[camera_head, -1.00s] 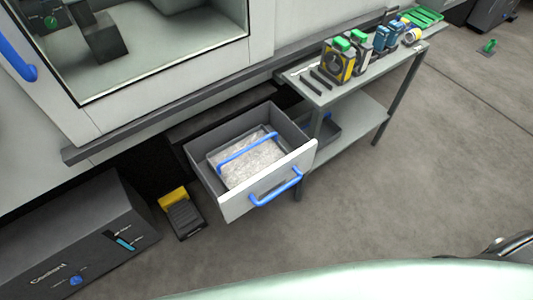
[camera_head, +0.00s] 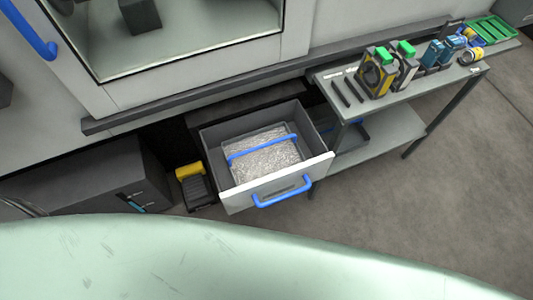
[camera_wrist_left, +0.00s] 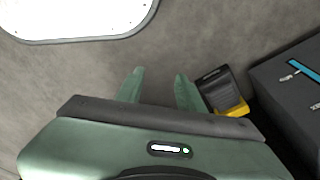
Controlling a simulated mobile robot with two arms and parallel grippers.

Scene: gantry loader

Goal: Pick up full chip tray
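The chip tray (camera_head: 262,168) sits inside the pulled-out drawer (camera_head: 226,207). It is full of silvery chips and has a blue bar handle (camera_head: 262,146) across it. The drawer front has its own blue handle (camera_head: 282,194). My left gripper (camera_wrist_left: 158,80) shows in the left wrist view with its two green fingers apart and nothing between them. It is over the floor near the black and yellow pedal, and the tray is not in that view. My right gripper is in neither current view.
A black and yellow foot pedal (camera_head: 195,186) lies on the floor left of the drawer. A dark cabinet (camera_head: 95,180) stands further left. A grey bench (camera_head: 385,95) with tool holders stands right of the drawer. The machine's ledge (camera_head: 200,108) runs above the drawer.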

